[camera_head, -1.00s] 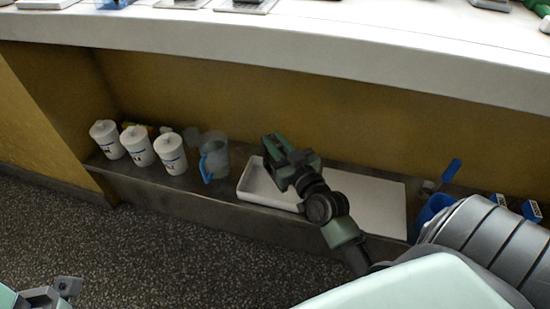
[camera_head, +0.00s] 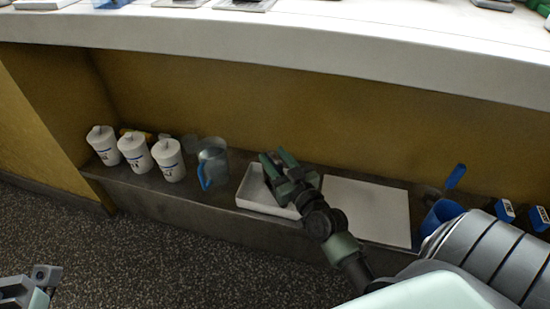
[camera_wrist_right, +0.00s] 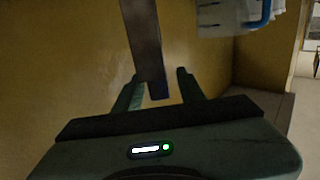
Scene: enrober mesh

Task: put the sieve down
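I cannot make out a sieve for certain in either view. My right gripper (camera_head: 275,163) is over the white shallow tray (camera_head: 251,197) on the low shelf. It hides part of the tray. In the right wrist view its two fingers (camera_wrist_right: 158,88) stand apart. A grey strip with a dark blue end (camera_wrist_right: 145,45) shows between them, with gaps on both sides; I cannot tell whether this is the sieve. No held thing shows in the head view. Part of my left gripper (camera_head: 42,282) is at the lower left corner.
White lidded tubs (camera_head: 135,152) and a clear jug with a blue handle (camera_head: 214,163) stand left of the tray. A white flat board (camera_head: 368,208) lies right of it. A blue container (camera_head: 440,215) and a blue handle (camera_head: 455,176) are further right.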

